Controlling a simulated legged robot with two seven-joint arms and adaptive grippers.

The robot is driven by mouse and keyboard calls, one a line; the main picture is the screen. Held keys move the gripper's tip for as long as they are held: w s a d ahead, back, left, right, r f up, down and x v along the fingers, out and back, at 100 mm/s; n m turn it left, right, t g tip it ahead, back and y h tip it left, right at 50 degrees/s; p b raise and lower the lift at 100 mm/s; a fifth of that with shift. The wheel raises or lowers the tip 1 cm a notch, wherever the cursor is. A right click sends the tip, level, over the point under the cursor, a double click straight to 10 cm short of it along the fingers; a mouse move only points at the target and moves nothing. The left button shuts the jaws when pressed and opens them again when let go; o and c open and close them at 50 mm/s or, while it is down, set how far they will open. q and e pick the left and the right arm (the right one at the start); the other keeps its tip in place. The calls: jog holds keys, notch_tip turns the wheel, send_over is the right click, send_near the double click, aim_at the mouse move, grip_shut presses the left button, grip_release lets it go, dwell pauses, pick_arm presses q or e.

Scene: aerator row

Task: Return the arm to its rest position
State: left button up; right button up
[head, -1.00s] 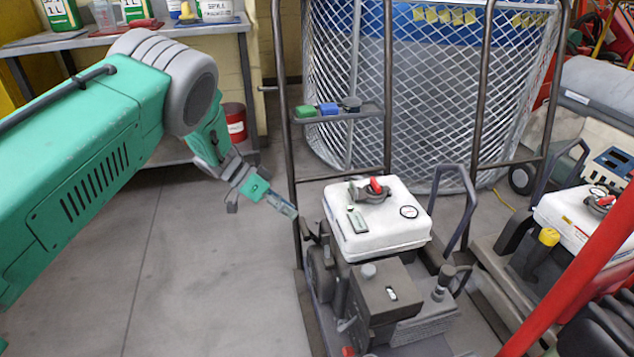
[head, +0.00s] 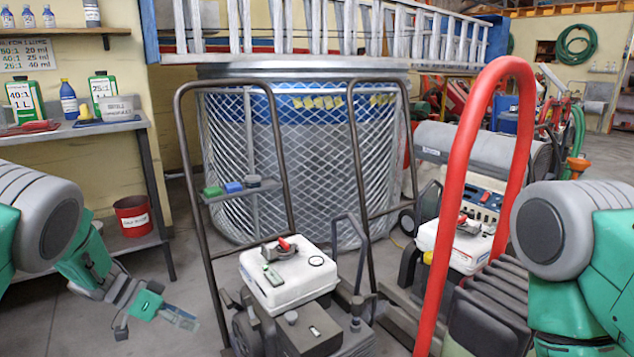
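My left arm comes in from the left edge and reaches down past the workbench. Its gripper (head: 150,312) hangs over bare floor at the lower left, apart from the nearest machine. A thin bluish-grey strip juts out beyond its teal block; I cannot tell whether it is a held thing or a part of the gripper. The finger opening is too small to judge. My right arm shows at the right edge, but its gripper is out of view. The nearest machine has a white tank (head: 285,290) with a red-handled cap.
A red tube handle (head: 443,190) rises close before my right arm. A dark tube handle frame (head: 186,150) with a small shelf (head: 243,190) stands at centre. A workbench (head: 70,132) with bottles is on the left, a red bucket (head: 133,216) below. A mesh bin (head: 300,130) stands behind.

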pick_arm(q)
jog(key=s+d+f+n+t+y, duration=0.1)
jog(key=s+f+n+y, duration=0.15)
jog(key=s+f, duration=0.4)
jog(key=s+f+n+t+y, duration=0.1)
jog(key=s+f+n+y, duration=0.15)
jog(key=s, duration=0.75)
jog(key=s+d+f+n+t+y, duration=0.1)
jog(key=s+f+n+y, duration=0.15)
jog(key=s+f, duration=0.4)
jog(key=s+a+r+n+g+y, duration=0.1)
jog(key=s+g, duration=0.1)
jog(key=s, duration=0.7)
jog(key=s+a+r+g+y, duration=0.1)
jog(key=s+r+g, duration=0.1)
jog(key=s, duration=0.7)
notch_tip(320, 180, up, 14)
jog(key=p, duration=1.4)
jog(key=shift+w, duration=0.25)
pick_arm(e)
notch_tip(320, 180, up, 14)
jog(key=shift+s+r, duration=0.25)
pick_arm(q)
jog(key=shift+f, duration=0.1)
